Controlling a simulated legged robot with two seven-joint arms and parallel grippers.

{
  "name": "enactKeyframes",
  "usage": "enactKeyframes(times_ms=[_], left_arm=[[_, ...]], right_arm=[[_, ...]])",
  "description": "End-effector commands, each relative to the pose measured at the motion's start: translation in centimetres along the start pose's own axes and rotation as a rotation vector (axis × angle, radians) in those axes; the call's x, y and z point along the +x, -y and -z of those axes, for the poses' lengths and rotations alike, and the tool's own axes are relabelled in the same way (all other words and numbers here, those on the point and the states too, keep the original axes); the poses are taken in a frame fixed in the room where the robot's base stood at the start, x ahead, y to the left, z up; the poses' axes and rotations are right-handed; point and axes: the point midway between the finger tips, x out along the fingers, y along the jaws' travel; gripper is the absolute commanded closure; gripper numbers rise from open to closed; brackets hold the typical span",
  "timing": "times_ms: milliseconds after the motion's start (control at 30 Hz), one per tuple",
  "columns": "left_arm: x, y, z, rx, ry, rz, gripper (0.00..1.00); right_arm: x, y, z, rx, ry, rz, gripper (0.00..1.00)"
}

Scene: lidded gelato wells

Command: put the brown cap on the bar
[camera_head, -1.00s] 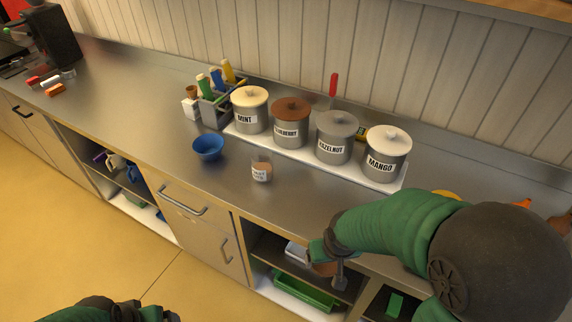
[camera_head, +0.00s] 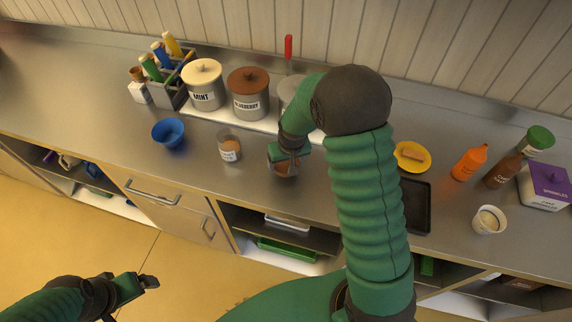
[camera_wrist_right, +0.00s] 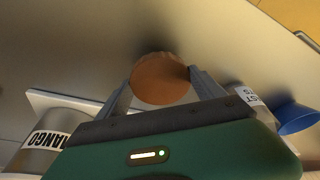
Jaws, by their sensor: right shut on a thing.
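My right gripper (camera_head: 287,162) is shut on a round brown cap (camera_head: 283,171), low over the steel bar top (camera_head: 195,187). In the right wrist view the cap (camera_wrist_right: 160,79) sits between the two fingertips (camera_wrist_right: 160,88), with a dark shadow on the steel close by. I cannot tell whether it touches the bar. A similar brown lid (camera_head: 249,79) is on the blueberry well (camera_head: 250,103). The mint well (camera_head: 204,91) has a cream lid. My arm partly hides the hazelnut well (camera_head: 291,92) and hides mango. My left gripper (camera_head: 146,283) is at lower left, away from the bar; its jaws are unclear.
A clear cup with brown contents (camera_head: 229,149) and a blue bowl (camera_head: 169,133) stand left of the cap. Right of my arm are a dark tray (camera_head: 415,205), yellow plate (camera_head: 412,164), white cup (camera_head: 488,220) and bottles (camera_head: 469,162). Steel around the cap's front is free.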

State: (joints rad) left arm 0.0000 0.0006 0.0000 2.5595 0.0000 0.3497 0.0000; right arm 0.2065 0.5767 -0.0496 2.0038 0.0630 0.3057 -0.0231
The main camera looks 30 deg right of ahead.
Motion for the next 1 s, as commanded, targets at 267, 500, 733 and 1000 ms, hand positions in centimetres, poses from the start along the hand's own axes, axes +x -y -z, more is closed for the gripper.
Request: enactKeyframes(times_ms=[267,500,733,1000], left_arm=[[-0.7,0.0,0.1,0.0,0.0,0.0,0.12],[-0.5,0.0,0.1,0.0,0.0,0.0,0.12],[0.0,0.0,0.0,0.0,0.0,0.0,0.12],[0.1,0.0,-0.1,0.0,0.0,0.0,0.12]], right_arm=[[3.3,0.0,-0.7,0.0,0.003,0.0,0.71],[3.6,0.0,-0.8,0.0,0.002,0.0,0.71],[4.2,0.0,-1.1,0.0,0.003,0.0,0.71],[4.5,0.1,-1.1,0.0,0.003,0.0,0.12]])
